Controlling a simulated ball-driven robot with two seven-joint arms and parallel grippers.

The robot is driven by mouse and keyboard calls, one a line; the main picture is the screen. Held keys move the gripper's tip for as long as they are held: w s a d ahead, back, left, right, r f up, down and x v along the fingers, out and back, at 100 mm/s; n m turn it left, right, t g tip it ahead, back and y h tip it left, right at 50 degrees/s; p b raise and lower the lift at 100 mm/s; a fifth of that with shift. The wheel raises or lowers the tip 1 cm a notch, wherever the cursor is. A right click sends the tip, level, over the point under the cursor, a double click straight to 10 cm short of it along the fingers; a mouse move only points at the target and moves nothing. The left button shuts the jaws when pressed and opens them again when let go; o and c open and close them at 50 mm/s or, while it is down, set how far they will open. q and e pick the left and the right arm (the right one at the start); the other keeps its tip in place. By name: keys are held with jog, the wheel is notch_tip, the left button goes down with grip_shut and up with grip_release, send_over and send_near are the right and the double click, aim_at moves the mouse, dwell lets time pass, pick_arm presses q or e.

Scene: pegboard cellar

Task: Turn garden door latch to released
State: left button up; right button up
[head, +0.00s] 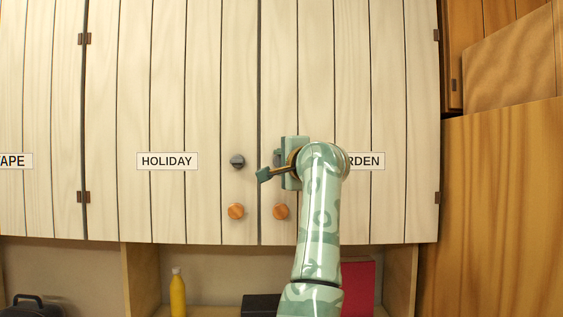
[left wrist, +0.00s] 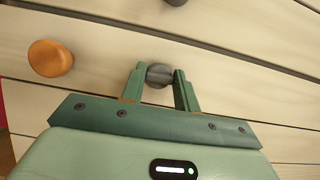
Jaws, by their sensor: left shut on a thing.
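The garden door (head: 350,60) is a pale plank cupboard door, closed; its label (head: 366,161) is half covered by my left arm and shows only "RDEN". Its latch is a dark grey round knob (left wrist: 159,75), seen in the left wrist view between the two green fingers. In the head view only a sliver of this latch shows behind my left gripper (head: 280,162). In the left wrist view my left gripper (left wrist: 160,88) is shut on the latch, a finger on each side. The latch's turn angle cannot be told. My right gripper is not in view.
An orange knob (head: 280,211) sits below the latch. The holiday door (head: 170,80) beside it has its own grey latch (head: 237,161) and orange knob (head: 236,211). A yellow bottle (head: 177,292) and a red item (head: 358,285) stand underneath. A wooden cabinet (head: 510,200) is at right.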

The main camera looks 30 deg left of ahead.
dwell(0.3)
pick_arm(q)
jog(key=o, duration=1)
jog(key=b+v, duration=0.5)
jog(key=v, duration=1.1)
jog(key=shift+s+d, duration=0.1)
jog(key=shift+d, duration=0.05)
jog(key=shift+b, duration=0.3)
